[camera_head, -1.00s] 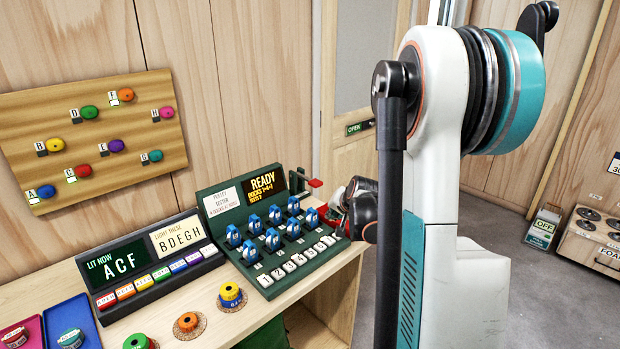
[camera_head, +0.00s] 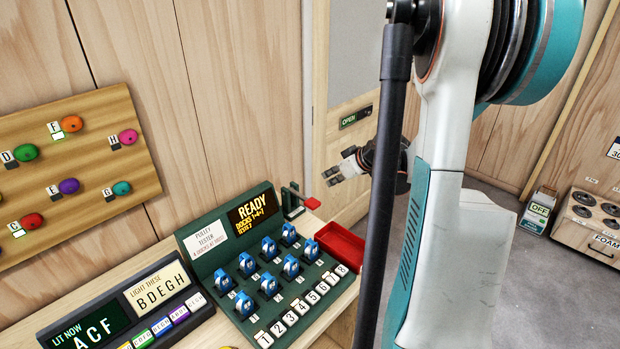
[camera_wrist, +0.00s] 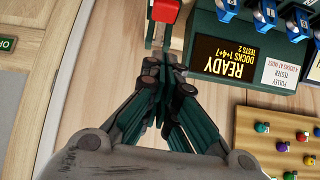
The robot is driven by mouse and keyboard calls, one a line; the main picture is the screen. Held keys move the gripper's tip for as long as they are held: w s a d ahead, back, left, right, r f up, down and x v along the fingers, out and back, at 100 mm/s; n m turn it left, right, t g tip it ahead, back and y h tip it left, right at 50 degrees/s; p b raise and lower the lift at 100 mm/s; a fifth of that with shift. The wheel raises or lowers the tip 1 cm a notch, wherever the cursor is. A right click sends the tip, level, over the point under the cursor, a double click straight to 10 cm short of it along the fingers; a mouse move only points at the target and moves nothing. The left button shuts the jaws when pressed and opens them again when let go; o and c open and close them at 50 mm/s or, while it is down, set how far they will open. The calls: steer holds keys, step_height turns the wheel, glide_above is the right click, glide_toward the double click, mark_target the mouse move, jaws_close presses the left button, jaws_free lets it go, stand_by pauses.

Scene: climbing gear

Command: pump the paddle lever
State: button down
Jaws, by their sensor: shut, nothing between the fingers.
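The paddle lever (camera_head: 311,203) is a red paddle on a dark arm at the back right corner of the green pulley tester (camera_head: 205,262). In the wrist view the red paddle (camera_wrist: 165,12) shows at the top, just beyond the fingertips. My gripper (camera_head: 333,177) is shut and empty, up and to the right of the paddle in the head view. It also shows in the wrist view (camera_wrist: 160,64), with its fingertips together. I see a small gap between fingertips and paddle in the head view. The tester's display (camera_head: 253,210) reads READY, DOCKS 1+4+7, TESTS 2.
A red tray (camera_head: 340,243) sits right of the tester. Several blue pulleys (camera_head: 268,248) stand on the tester above numbered keys. A lit-sign panel (camera_head: 125,305) and a wooden board with coloured holds (camera_head: 140,165) are at left. The air around my gripper looks clear.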

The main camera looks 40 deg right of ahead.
steer(key=shift+w+d+r+n, duration=0.2)
steer(key=shift+w+r+n, duration=0.05)
steer(key=shift+r+n, duration=0.05)
steer(key=shift+f, duration=0.1)
steer(key=b, duration=0.2)
glide_above(314, 202)
step_height(314, 202, down, 7)
steer(key=shift+s+r, duration=0.1)
steer(key=shift+s, duration=0.05)
steer(key=shift+w+f+b, duration=0.2)
steer(key=shift+f+b, duration=0.2)
steer(key=shift+f, duration=1.7)
steer(key=shift+s+a, duration=0.1)
steer(key=shift+b, duration=0.3)
